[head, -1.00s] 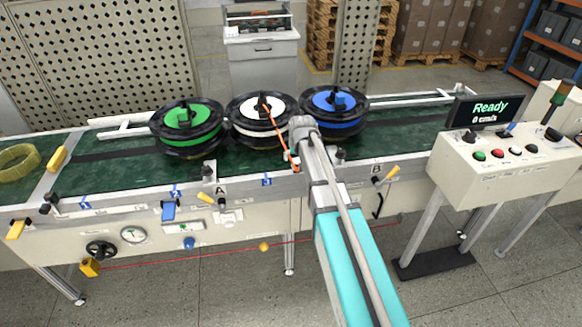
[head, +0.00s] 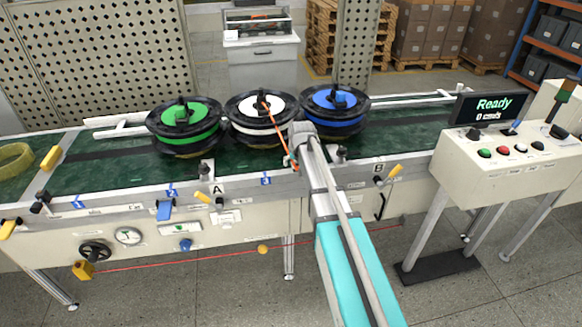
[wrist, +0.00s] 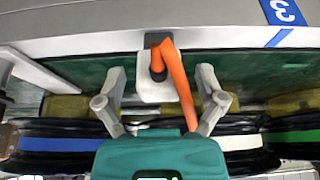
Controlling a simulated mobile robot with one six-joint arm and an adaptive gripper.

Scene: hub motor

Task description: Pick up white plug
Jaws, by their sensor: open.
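The white plug (wrist: 155,92) is in the wrist view, with an orange cable (wrist: 182,90) looping from its dark end. My gripper (wrist: 160,72) is open, one finger on each side of the plug, with visible gaps to it. Depth between fingers and plug is hard to judge. In the head view the orange cable (head: 278,125) runs from the white-centred hub motor (head: 262,106) down toward the front edge of the conveyor. My arm end hides most of my gripper there, and the plug cannot be made out.
The green-centred hub motor (head: 184,115) and blue-centred hub motor (head: 336,100) flank the white one on the green conveyor (head: 105,178). The conveyor's front rail (head: 130,196) lies close to my gripper. A control console (head: 510,160) stands at the right, its screen reading Ready.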

